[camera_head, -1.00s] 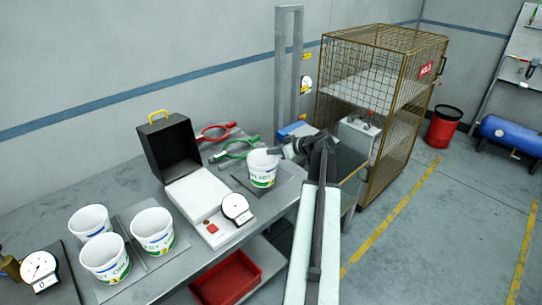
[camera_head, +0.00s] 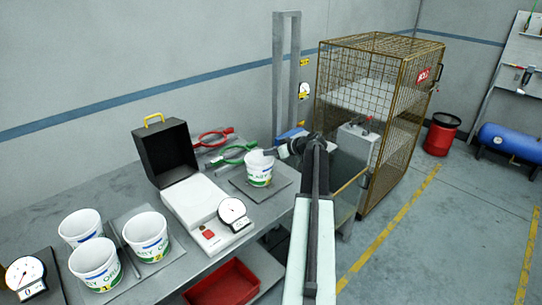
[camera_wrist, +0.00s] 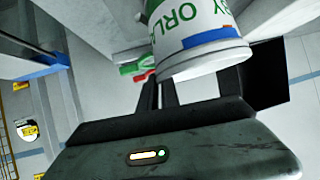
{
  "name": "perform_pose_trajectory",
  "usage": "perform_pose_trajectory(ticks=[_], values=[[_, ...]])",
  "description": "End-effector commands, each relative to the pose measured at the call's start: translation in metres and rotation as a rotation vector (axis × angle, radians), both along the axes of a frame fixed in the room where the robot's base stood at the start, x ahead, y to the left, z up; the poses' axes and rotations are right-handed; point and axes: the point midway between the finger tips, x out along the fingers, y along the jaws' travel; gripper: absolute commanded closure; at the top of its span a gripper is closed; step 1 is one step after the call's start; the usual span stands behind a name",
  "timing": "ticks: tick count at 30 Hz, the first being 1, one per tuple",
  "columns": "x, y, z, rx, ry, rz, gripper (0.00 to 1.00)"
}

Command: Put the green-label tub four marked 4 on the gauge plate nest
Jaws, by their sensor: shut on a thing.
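A white tub with a green label (camera_head: 259,169) is upright over a dark flat plate (camera_head: 281,185) at the bench's right end. I cannot tell whether its base touches the plate, and its number is not readable. My gripper (camera_head: 275,153) reaches in from the right and is shut on this tub at its upper side. In the wrist view the tub (camera_wrist: 193,30) fills the top, close beyond the dark fingers (camera_wrist: 165,92), with part of its lettering showing.
Three similar tubs stand at left: one behind (camera_head: 80,226), one marked 1 (camera_head: 97,263), one apparently marked 2 (camera_head: 147,237). Red and green tools (camera_head: 232,153) lie behind. A wire cage (camera_head: 385,70) stands right.

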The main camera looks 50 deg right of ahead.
Motion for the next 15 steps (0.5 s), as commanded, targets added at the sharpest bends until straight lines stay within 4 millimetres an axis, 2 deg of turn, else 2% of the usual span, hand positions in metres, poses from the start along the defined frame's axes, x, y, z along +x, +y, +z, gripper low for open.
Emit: perform_pose_trajectory(ticks=[4, 6, 7, 15], values=[[-0.0003, -0.0002, -0.0031, 0.0, 0.0, 0.0, 1.0], [-0.0004, -0.0003, -0.0014, 0.0, 0.0, 0.0, 0.77], [-0.0004, -0.0003, -0.0013, 0.0, 0.0, 0.0, 0.72], [-0.0007, -0.0007, -0.001, 0.0, 0.0, -0.001, 0.72]])
